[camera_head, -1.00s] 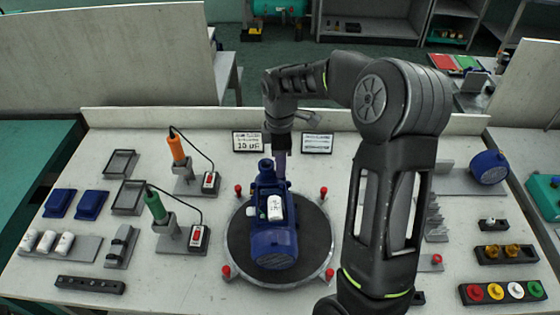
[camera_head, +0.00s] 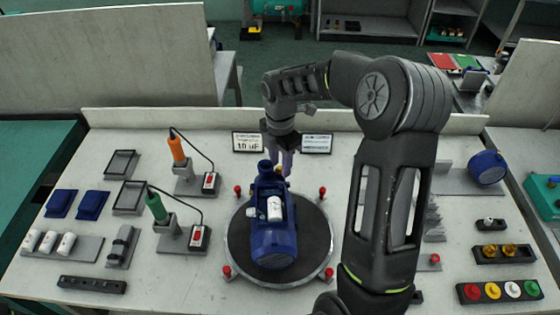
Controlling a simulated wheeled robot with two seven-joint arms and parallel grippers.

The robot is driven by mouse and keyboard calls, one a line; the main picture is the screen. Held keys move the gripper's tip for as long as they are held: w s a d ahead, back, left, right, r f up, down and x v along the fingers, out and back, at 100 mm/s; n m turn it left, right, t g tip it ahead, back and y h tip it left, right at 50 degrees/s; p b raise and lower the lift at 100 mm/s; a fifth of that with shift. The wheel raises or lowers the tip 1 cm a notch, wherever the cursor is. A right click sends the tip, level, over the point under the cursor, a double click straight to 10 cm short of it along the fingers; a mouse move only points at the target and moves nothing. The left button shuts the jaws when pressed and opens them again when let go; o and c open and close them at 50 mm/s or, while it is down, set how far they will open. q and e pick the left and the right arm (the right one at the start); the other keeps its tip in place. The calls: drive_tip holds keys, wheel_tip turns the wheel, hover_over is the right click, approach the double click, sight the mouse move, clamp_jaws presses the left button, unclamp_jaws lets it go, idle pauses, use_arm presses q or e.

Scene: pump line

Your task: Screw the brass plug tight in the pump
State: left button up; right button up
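The blue pump (camera_head: 272,240) lies on the round dark turntable (camera_head: 310,250) in the middle of the bench, with a white cylinder (camera_head: 274,208) on its top. My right gripper (camera_head: 280,165) points down at the pump's far end, close to its blue neck (camera_head: 265,167). Two fingers show with a narrow gap between them. No brass plug can be made out at the pump; the fingers and the pump's end hide that spot. Two brass-coloured pieces (camera_head: 499,250) sit in a dark holder at the right. My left gripper is not in view.
My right arm crosses the right half of the bench. Orange (camera_head: 177,149) and green (camera_head: 157,207) screwdrivers stand in holders at the left. Red posts ring the turntable. Two small signs (camera_head: 248,142) stand behind the pump.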

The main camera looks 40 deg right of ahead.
drive_tip(key=shift+a, duration=0.2)
idle(0.4)
clamp_jaws()
idle(1.2)
drive_tip(key=shift+m+b, duration=0.3)
drive_tip(key=shift+m, duration=1.5)
drive_tip(key=m, duration=0.2)
drive_tip(key=shift+f+m, duration=0.1)
drive_tip(key=shift+m, duration=0.6)
drive_tip(key=shift+b, duration=0.3)
